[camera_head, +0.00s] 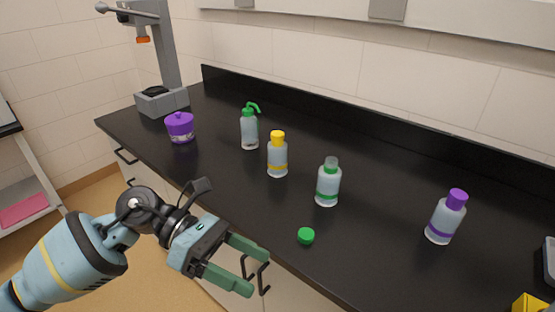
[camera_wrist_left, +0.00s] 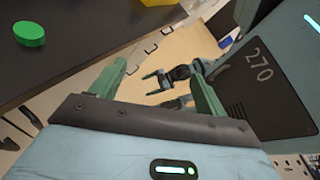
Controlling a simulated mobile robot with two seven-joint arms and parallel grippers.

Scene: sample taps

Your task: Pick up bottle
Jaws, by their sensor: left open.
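Several bottles stand upright on the black counter. One has a green band and no coloured cap (camera_head: 328,184); a loose green cap (camera_head: 306,236) lies in front of it and also shows in the left wrist view (camera_wrist_left: 29,29). Others are a yellow-capped bottle (camera_head: 278,158), a purple-capped bottle (camera_head: 443,222) at the right and a green-spouted wash bottle (camera_head: 249,130). My left gripper (camera_head: 259,273) is open and empty, off the counter's front edge, apart from every bottle. A small gripper, seemingly my right, shows in the left wrist view (camera_wrist_left: 158,84); its jaw state is unclear.
The black counter (camera_head: 225,165) has a raised back edge along the wall. A purple-lidded pot (camera_head: 180,127) and a grey stand (camera_head: 164,70) are at the far left. A yellow object (camera_head: 529,304) sits at the lower right corner. Drawer handles (camera_head: 264,274) stick out below the counter.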

